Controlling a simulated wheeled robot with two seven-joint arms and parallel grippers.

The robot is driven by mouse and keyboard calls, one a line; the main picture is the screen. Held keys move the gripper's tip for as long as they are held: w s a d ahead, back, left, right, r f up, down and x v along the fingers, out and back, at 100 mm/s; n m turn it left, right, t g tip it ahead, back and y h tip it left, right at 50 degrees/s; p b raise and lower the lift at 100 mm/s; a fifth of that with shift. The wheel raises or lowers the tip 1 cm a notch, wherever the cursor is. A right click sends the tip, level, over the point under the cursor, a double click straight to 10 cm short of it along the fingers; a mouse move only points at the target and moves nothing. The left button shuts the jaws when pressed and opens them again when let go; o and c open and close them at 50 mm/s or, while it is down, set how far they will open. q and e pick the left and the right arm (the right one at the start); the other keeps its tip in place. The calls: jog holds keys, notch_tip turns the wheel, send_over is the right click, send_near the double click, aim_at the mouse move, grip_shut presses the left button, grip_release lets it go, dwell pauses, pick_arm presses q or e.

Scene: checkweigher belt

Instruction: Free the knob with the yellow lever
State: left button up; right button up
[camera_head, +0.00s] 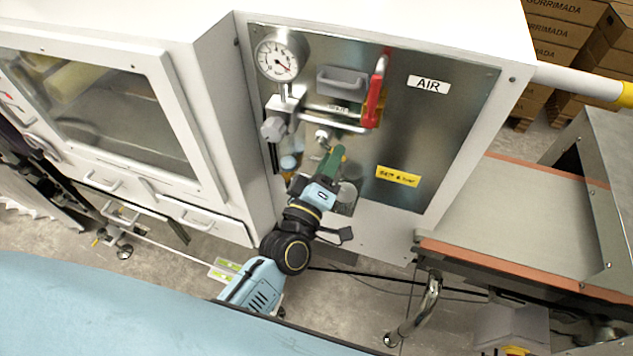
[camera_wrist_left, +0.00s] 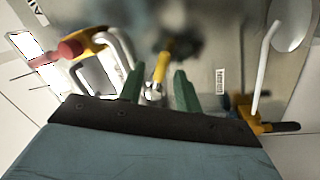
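My left gripper (camera_head: 333,160) reaches up to the lower middle of the metal air panel. Its green fingers are apart in the left wrist view (camera_wrist_left: 158,86). The yellow lever (camera_wrist_left: 161,66) shows between and beyond the fingertips, with visible gaps on both sides. A dark, blurred shape (camera_wrist_left: 186,43) sits by the lever's far end; it may be the knob, but I cannot tell. In the head view the gripper largely hides the lever, and only a little yellow shows at the fingertips. My right gripper is in neither view.
A pressure gauge (camera_head: 280,56), grey box handle (camera_head: 341,82) and red lever (camera_head: 376,92) with pipework crowd the panel above the gripper. A yellow label (camera_head: 397,177) is to its right. The conveyor belt (camera_head: 520,215) stands at the right. The panel's right part is mostly bare.

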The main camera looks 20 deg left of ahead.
pick_arm(q)
jog(key=b+v, duration=0.2)
jog(key=v, duration=1)
jog(key=shift+s, duration=0.25)
jog(key=shift+a+f, duration=0.1)
jog(key=s+a+f+m+g+b, duration=0.1)
jog(key=s+f+m+g+b, duration=0.15)
jog(key=f, duration=0.95)
jog(key=s+f+m+g+h+b, duration=0.1)
jog(key=s+f+m+g+b, duration=0.15)
jog(key=f, duration=0.85)
jog(key=s+a+f+m+g+b, duration=0.1)
jog(key=f+m+g, duration=0.25)
jog(key=f, duration=0.85)
jog(key=s+a+f+m+g+y+b, duration=0.1)
jog(key=s+a+f+g, duration=0.4)
jog(key=s+f, duration=0.6)
jog(key=s+a+f+m+g+y+b, duration=0.2)
jog(key=s+a+f+m+g+b, duration=0.1)
jog(key=s+f, duration=0.9)
jog(key=a+g+b, duration=0.1)
jog(key=a+g, duration=0.1)
jog(key=shift+s+a+f, duration=0.3)
jog(key=shift+s+f, duration=0.05)
jog(key=shift+s, duration=0.05)
